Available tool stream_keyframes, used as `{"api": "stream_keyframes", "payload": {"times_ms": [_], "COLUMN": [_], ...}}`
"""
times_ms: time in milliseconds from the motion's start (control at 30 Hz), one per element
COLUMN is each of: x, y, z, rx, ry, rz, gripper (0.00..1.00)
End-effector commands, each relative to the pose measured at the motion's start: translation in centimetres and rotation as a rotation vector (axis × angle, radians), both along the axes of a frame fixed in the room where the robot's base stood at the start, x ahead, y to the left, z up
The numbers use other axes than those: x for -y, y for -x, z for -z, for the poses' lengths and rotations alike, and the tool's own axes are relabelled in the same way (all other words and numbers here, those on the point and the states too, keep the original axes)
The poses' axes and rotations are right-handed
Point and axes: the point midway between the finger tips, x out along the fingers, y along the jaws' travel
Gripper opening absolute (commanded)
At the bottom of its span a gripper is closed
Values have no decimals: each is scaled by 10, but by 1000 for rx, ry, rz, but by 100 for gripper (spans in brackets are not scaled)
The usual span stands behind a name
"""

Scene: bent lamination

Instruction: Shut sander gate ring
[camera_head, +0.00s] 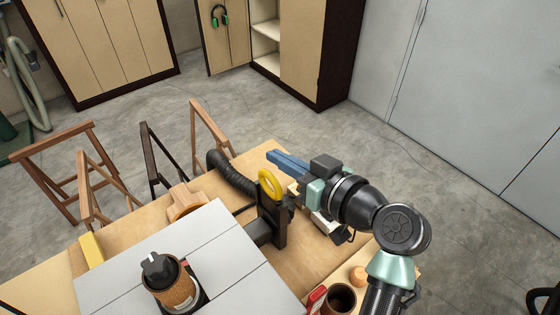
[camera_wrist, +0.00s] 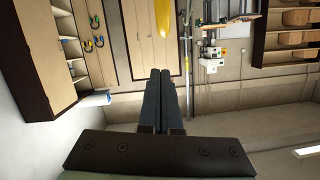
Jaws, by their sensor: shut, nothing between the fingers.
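The yellow gate ring (camera_head: 270,184) stands on top of a dark gate body (camera_head: 272,222) at the edge of the grey sander table (camera_head: 205,255). A black ribbed hose (camera_head: 232,176) lies just behind it. My gripper (camera_head: 271,155) is shut and empty; its blue fingers point left and appear beyond the ring in the head view. I cannot tell the exact gap, but no contact shows. In the wrist view a yellow strip of the ring (camera_wrist: 163,20) shows at the top edge, above the fingertips (camera_wrist: 160,73).
A sanding drum with a black knob (camera_head: 168,280) rises from the grey table. A dark cup (camera_head: 341,298) and a red object (camera_head: 315,298) sit near my arm. Wooden frames (camera_head: 85,170) stand left on the floor.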

Motion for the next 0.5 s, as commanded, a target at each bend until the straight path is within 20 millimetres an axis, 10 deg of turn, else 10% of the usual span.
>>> {"api": "stream_keyframes", "payload": {"times_ms": [500], "x": [-3], "y": [5], "z": [31], "rx": [-2], "ry": [-1], "rz": [4], "gripper": [0]}}
